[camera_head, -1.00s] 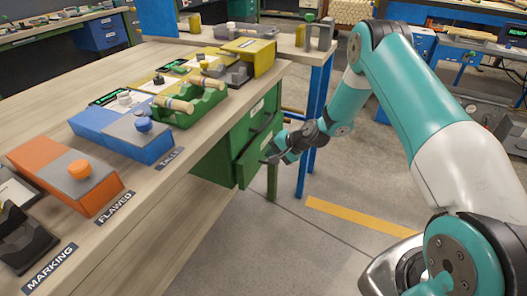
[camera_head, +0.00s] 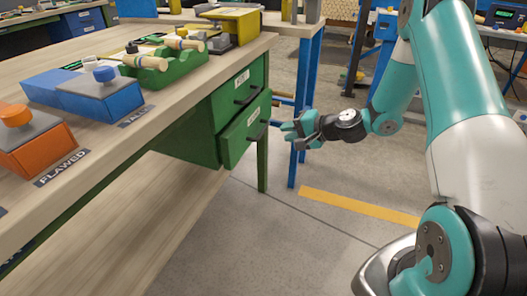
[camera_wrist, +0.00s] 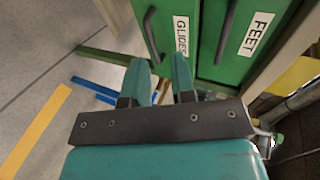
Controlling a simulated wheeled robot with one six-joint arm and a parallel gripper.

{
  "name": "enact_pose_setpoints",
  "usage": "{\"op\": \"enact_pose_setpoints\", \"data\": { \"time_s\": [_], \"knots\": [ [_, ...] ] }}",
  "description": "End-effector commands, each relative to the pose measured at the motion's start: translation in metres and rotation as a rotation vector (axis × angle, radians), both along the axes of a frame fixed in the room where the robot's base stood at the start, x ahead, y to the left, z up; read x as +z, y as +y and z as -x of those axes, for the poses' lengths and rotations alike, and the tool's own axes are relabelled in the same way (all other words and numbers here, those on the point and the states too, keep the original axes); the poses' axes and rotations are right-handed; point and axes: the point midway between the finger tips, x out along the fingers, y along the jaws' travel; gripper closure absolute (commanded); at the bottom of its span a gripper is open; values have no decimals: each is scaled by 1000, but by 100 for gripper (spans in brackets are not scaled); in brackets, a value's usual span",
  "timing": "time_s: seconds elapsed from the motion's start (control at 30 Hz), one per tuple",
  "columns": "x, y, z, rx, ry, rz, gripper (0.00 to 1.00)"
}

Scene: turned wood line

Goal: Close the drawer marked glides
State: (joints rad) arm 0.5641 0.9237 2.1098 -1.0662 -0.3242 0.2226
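The drawer marked glides (camera_wrist: 168,28) is a green front with a dark bar handle and a white label in the wrist view. In the head view it is the lower green drawer (camera_head: 238,142) under the bench, its front standing out a little past the drawer above. My gripper (camera_head: 289,135) is just right of that drawer front, apart from it and empty. In the wrist view its two teal fingers (camera_wrist: 160,72) are spread with a gap between them, near the lower end of the glides front.
The drawer marked feet (camera_wrist: 240,35) is directly above the glides drawer. A green bench leg (camera_head: 262,160) and a blue table leg (camera_head: 305,115) stand close to my gripper. Blue (camera_head: 95,92) and orange (camera_head: 35,140) boxes sit on the bench top. The floor in front is clear.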

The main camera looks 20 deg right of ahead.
Motion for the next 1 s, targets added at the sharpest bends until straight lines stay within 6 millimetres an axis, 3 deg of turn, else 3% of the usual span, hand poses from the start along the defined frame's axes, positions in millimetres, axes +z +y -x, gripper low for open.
{"op": "enact_pose_setpoints", "data": {
  "time_s": [0.03,0.2,0.57,0.77,1.0],
  "knots": [
    [-31,-6,3,-32,-36,-20,76],
    [-53,-23,9,-140,-149,-71,76],
    [-58,-40,11,-242,-235,-102,76],
    [-62,-28,-16,-235,-238,-102,76],
    [-72,-10,-68,-235,-238,-101,76]
  ]
}}
